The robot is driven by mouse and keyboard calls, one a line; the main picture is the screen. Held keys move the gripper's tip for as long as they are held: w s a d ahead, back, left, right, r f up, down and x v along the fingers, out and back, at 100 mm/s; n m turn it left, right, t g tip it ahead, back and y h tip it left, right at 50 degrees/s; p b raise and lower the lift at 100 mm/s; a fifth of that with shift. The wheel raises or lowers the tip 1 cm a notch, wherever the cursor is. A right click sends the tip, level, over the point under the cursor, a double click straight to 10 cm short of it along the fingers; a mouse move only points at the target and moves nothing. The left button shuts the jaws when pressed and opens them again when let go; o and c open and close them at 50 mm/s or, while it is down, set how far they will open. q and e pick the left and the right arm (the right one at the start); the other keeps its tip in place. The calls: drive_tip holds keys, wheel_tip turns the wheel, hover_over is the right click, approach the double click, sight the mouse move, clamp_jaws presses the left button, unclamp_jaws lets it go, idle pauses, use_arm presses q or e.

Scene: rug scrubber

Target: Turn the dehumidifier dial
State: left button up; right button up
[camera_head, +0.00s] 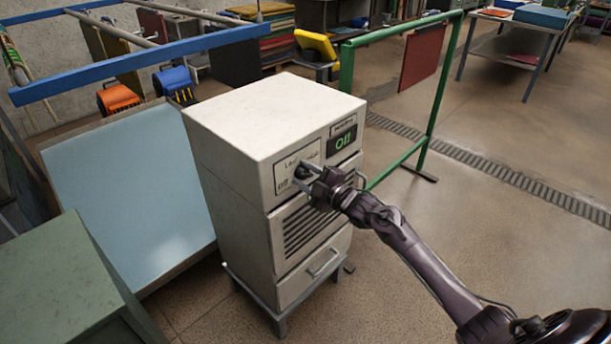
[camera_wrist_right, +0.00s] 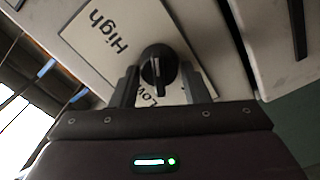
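The dehumidifier (camera_head: 235,125) is a tall cream cabinet on a low grey stand. Its black dial (camera_wrist_right: 157,66) sits on a white label plate with "High" and "Low" readable in the wrist view; the dial's pale mark points down in that picture, near "Low". The head view shows "Off" at the plate's lower left and a green-lit display (camera_head: 343,141) that seems to read "Off". My right gripper (camera_head: 303,175) is at the front panel, fingers apart on either side of the dial. The wrist view (camera_wrist_right: 161,88) does not clearly show finger contact. My left gripper is not in view.
A green rail frame (camera_head: 433,100) stands right of the cabinet. A pale blue panel (camera_head: 135,190) leans at its left, with a blue rail (camera_head: 140,62) above. A green cabinet (camera_head: 65,285) is at near left. The floor on the right is open.

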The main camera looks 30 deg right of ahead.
drive_tip(key=c, duration=0.5)
drive_tip(key=shift+c, duration=0.2)
drive_tip(key=m+p, duration=0.1)
drive_tip(key=m, duration=0.4)
drive_tip(key=shift+d+r+p, duration=0.1)
drive_tip(key=shift+r+p, duration=0.1)
drive_tip(key=shift+p, duration=0.2)
drive_tip(key=m+p, duration=0.1)
drive_tip(key=m, duration=0.2)
drive_tip(key=m+p, duration=0.1)
drive_tip(key=m, duration=0.2)
drive_tip(key=shift+w+d, duration=0.1)
drive_tip(key=shift+d, duration=0.1)
drive_tip(key=m+p, duration=0.1)
drive_tip(key=m, duration=0.2)
drive_tip(key=m+p, duration=0.1)
drive_tip(key=m, duration=0.2)
drive_tip(key=shift+w+d+m, duration=0.1)
drive_tip(key=shift+d+m, duration=0.1)
drive_tip(key=shift+m, duration=0.1)
drive_tip(key=m+p, duration=0.1)
drive_tip(key=m, duration=0.2)
drive_tip(key=shift+d+f, duration=0.1)
drive_tip(key=shift+f+m+p, duration=0.15)
drive_tip(key=shift+m+p, duration=0.35)
drive_tip(key=shift+m, duration=1.1)
